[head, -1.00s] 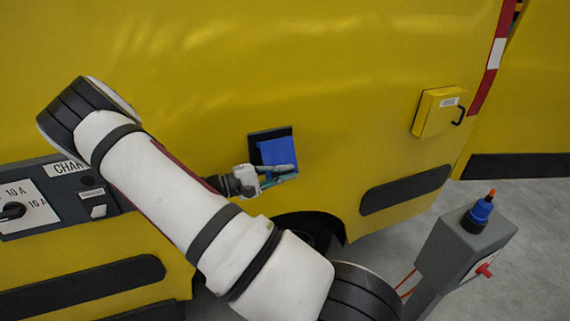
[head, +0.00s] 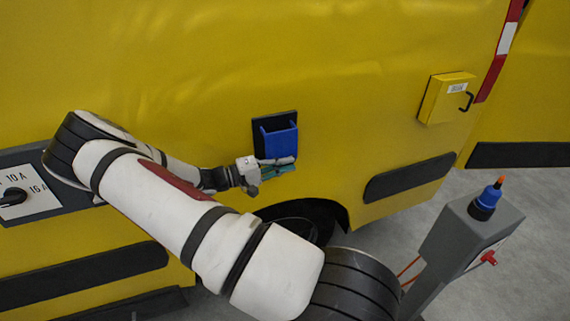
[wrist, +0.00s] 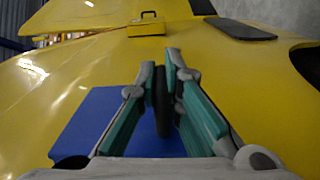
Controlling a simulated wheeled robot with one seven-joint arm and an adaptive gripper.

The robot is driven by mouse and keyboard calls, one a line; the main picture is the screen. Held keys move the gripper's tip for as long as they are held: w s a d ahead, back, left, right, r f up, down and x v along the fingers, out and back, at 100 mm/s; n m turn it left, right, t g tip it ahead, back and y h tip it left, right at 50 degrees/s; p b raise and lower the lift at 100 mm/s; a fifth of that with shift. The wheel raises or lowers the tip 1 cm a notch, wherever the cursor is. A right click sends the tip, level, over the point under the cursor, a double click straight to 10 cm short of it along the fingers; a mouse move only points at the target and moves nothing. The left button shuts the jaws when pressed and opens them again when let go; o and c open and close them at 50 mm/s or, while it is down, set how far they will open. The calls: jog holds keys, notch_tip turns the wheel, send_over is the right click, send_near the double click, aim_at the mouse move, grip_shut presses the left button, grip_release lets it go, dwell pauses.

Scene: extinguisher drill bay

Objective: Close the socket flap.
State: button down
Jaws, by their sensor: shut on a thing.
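The socket flap (head: 278,142) is a blue panel standing out from a dark backplate (head: 259,124) on the yellow vehicle side. My gripper (head: 284,163) is at the flap's lower edge, coming from the left. In the wrist view my gripper (wrist: 163,75) has its teal-padded fingers close together around a thin dark strip (wrist: 162,105). The blue flap (wrist: 90,128) shows there beside and behind the left finger. The held part looks like the flap's edge, but the fingers hide where it joins the blue panel. The socket itself is hidden.
A yellow box (head: 445,98) with a black handle is on the vehicle to the right. A grey post (head: 460,240) with a blue plug (head: 486,201) stands at lower right. A dial panel (head: 25,195) is at left. Bare yellow bodywork surrounds the flap.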

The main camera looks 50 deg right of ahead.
jog(key=shift+w+a+f, duration=0.15)
jog(key=shift+f, duration=0.1)
jog(key=c, duration=1.7)
grip_release()
jog(key=shift+r, duration=0.1)
jog(key=v, duration=1.2)
